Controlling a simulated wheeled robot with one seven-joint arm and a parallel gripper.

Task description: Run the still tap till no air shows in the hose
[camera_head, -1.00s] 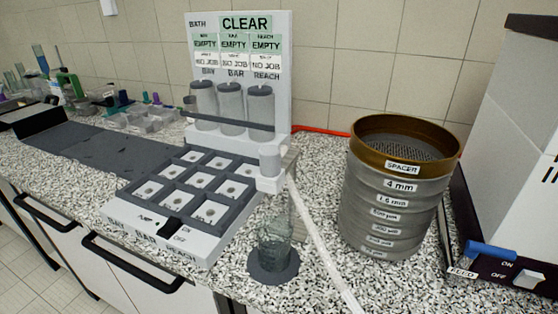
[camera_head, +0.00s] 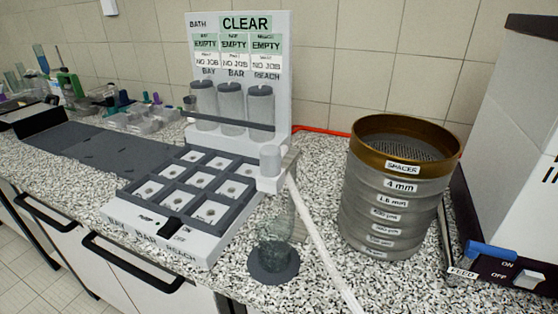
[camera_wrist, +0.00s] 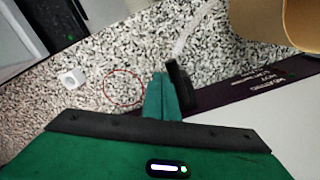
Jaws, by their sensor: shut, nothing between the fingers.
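A pale, translucent hose (camera_head: 318,240) runs from beside a white fitting with a grey cylinder (camera_head: 270,165) down to the picture's bottom edge. I cannot tell whether that fitting is the still tap, nor whether air or water is in the hose. A clear glass vessel (camera_head: 276,232) stands on a dark round pad (camera_head: 273,272) beside the hose. My gripper (camera_wrist: 171,76) shows only in the wrist view, shut and empty, above the speckled counter. A pale strip (camera_wrist: 186,38), perhaps the hose, lies just beyond its fingertips.
A sieve stack (camera_head: 402,190) with a brown top ring stands right of the hose. A bath station (camera_head: 240,75) with a "CLEAR" sign and grey cylinders is behind left. A thin red loop (camera_wrist: 108,74) lies on the counter.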

